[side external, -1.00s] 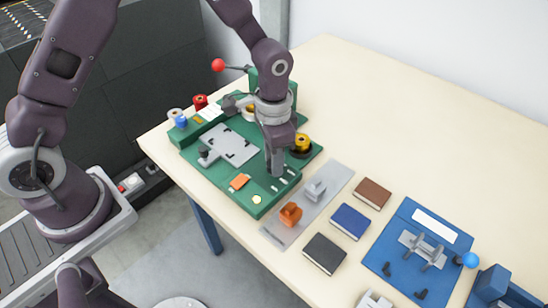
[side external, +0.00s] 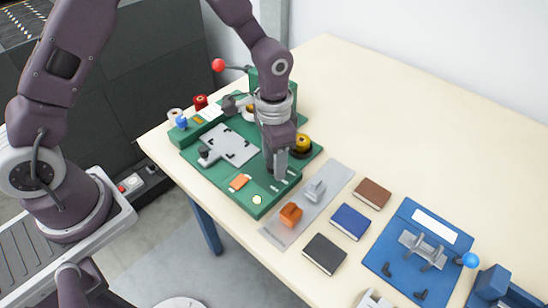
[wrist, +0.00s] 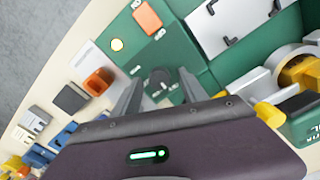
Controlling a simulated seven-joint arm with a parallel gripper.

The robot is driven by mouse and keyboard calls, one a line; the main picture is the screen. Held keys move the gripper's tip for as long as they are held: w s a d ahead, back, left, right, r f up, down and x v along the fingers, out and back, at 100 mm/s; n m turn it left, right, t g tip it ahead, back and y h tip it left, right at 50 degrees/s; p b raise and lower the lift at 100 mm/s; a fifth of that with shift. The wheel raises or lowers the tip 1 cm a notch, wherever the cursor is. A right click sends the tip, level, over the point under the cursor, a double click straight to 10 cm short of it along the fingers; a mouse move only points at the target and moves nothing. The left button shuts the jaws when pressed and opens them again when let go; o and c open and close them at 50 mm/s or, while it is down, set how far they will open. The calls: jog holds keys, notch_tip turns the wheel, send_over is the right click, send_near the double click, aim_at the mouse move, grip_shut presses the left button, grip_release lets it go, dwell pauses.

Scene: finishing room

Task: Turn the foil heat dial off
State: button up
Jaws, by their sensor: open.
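A dark round dial (wrist: 160,78) sits on the green machine base in the wrist view, close to the fingertips and between them in the picture. I take it as the foil heat dial. Its pointer and setting are too small to read. My gripper (wrist: 160,88) is open, with one finger on each side of the dial; I cannot tell whether either touches it. In the side view my gripper (side external: 277,172) points down over the front right part of the green base (side external: 203,168), and its fingers hide the dial.
An orange block (side external: 239,181) and a pale yellow button (side external: 257,199) are on the base nearby. A yellow-topped black knob (side external: 301,146) stands right of the gripper. A red-balled lever (side external: 218,65) is behind. Sample books and a blue fixture (side external: 400,275) lie to the right.

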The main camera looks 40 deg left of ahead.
notch_tip(320, 180, up, 7)
dwell(0.3)
jog(key=s+a+r+n+t, duration=0.15)
jog(key=s+a+r, duration=0.25)
jog(key=r, duration=0.5)
jog(key=s+a+r+n+t, duration=0.2)
jog(key=s+r, duration=0.2)
jog(key=s, duration=0.4)
jog(key=s+a+r+n+t, duration=0.1)
jog(key=s+a+r+t, duration=0.1)
jog(key=s, duration=0.7)
jog(key=shift+a+r+n, duration=0.35)
jog(key=shift+a+r, duration=0.15)
jog(key=shift+r, duration=0.45)
